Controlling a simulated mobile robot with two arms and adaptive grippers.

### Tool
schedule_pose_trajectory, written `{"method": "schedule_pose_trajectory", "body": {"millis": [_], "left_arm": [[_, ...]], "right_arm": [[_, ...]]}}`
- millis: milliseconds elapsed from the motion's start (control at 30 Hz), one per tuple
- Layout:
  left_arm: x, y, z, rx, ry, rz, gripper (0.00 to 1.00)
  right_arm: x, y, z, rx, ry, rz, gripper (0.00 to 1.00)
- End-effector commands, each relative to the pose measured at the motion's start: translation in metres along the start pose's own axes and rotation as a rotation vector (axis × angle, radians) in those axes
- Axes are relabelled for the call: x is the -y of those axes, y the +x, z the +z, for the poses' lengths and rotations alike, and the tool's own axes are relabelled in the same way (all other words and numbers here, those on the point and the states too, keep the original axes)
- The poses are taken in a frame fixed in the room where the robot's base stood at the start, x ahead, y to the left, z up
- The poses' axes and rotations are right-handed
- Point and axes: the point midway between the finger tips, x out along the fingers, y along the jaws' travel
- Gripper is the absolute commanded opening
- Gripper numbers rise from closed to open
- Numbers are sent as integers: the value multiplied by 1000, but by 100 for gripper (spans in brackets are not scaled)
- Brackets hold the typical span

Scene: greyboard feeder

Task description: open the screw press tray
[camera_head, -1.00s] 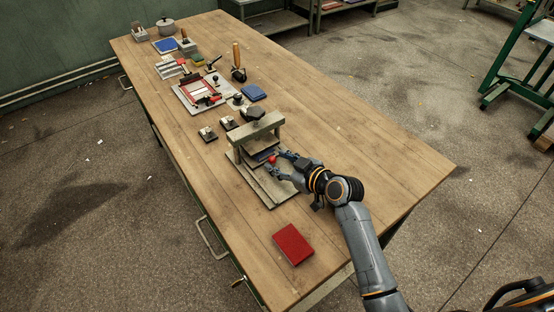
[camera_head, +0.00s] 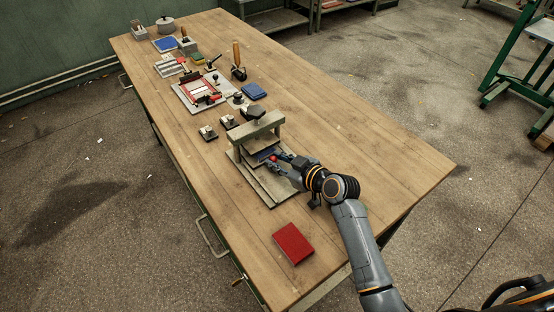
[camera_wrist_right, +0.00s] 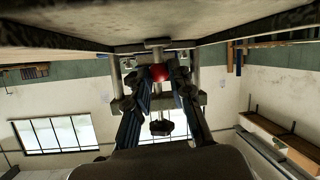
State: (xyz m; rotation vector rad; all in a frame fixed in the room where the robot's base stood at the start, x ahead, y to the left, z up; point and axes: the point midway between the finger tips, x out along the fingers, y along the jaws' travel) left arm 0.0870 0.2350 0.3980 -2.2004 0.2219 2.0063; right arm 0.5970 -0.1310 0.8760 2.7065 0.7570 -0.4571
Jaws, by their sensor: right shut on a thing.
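The screw press (camera_head: 258,129) stands on its grey base plate (camera_head: 256,180) near the middle of the table. Its dark tray (camera_head: 264,153) shows below the crossbeam, with a bluish surface. A red knob is at the tray's front; in the right wrist view the red knob (camera_wrist_right: 160,73) sits between the fingertips. My right gripper (camera_head: 274,160) is shut on the red knob and hides most of it in the head view. The fingers also show in the right wrist view (camera_wrist_right: 158,80). My left gripper is not in view.
A red book-like block (camera_head: 293,244) lies near the front edge of the table (camera_head: 345,150). The table right of the press is clear.

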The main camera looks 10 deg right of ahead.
Motion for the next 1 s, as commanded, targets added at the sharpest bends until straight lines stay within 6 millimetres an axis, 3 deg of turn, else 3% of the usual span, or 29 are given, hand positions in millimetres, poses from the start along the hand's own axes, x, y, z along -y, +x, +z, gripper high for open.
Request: {"method": "schedule_pose_trajectory", "body": {"millis": [433,600,900,933,1000], "left_arm": [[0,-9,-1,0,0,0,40],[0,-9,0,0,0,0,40],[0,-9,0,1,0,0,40],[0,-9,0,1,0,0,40],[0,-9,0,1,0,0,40]], "right_arm": [[18,-91,36,7,-5,-1,0],[22,-103,39,2,-2,-2,0],[22,-104,38,0,0,-2,0],[22,-104,38,0,0,-2,27],[22,-103,38,0,0,-2,42]]}}
